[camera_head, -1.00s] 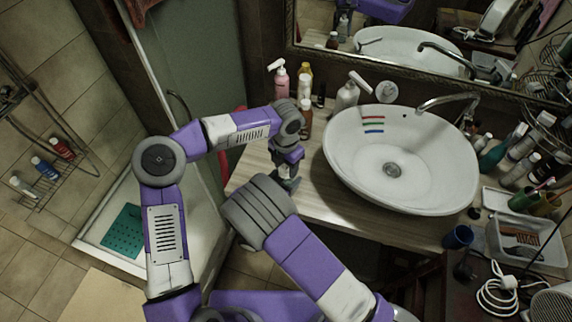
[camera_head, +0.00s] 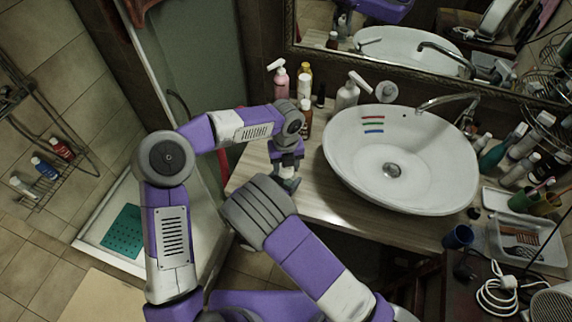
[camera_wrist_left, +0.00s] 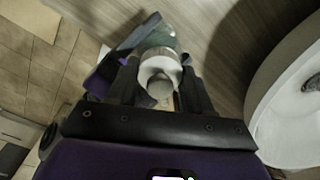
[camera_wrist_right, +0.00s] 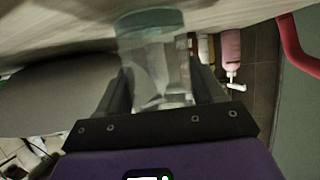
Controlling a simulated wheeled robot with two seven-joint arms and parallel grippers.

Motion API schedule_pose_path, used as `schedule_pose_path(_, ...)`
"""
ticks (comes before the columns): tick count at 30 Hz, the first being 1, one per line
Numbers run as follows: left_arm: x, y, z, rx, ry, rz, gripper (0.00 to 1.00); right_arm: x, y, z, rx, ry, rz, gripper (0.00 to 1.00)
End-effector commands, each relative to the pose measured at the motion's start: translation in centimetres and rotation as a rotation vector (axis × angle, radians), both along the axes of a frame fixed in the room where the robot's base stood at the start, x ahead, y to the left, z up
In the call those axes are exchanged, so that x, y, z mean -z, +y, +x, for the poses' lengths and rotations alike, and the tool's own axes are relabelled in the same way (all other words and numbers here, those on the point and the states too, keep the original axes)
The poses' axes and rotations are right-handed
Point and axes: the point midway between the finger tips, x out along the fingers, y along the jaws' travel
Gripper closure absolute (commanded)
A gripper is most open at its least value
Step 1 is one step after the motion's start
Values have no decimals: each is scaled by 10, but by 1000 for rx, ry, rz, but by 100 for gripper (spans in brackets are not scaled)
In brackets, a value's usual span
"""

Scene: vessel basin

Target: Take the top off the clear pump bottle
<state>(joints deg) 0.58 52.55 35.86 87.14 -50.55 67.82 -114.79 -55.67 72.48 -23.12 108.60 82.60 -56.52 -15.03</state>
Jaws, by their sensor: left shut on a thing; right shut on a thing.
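The clear pump bottle (camera_wrist_right: 172,70) shows in the right wrist view as a see-through body with a teal end at the counter. My right gripper (camera_wrist_right: 168,90) is shut on its body from the side. Its white round top (camera_wrist_left: 160,68) shows in the left wrist view, between the fingers of my left gripper (camera_wrist_left: 158,80), which is shut on it. In the head view my left gripper (camera_head: 287,178) points down at the counter's front left edge. There the bottle is mostly hidden, and my right gripper is hidden behind its own wrist.
The white basin (camera_head: 340,160) stands right of my grippers on the wooden counter (camera_head: 325,205). A pale pump bottle (camera_head: 347,97), a pink pump bottle (camera_head: 281,84) and small bottles stand behind. A blue cup (camera_head: 458,237) and toiletries are at the right.

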Motion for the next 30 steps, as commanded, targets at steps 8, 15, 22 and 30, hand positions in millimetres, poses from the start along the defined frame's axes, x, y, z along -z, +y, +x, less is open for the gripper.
schedule_pose_path(8,0,0,0,2,0,0,24,0,0,0,0,0,0,100)
schedule_pose_path(15,-2,0,0,3,-1,0,24,0,0,0,0,0,0,100)
schedule_pose_path(22,-28,0,1,3,-4,0,24,0,0,0,0,0,0,100)
schedule_pose_path(30,-48,-6,-2,5,3,-18,28,0,0,0,0,0,0,100)
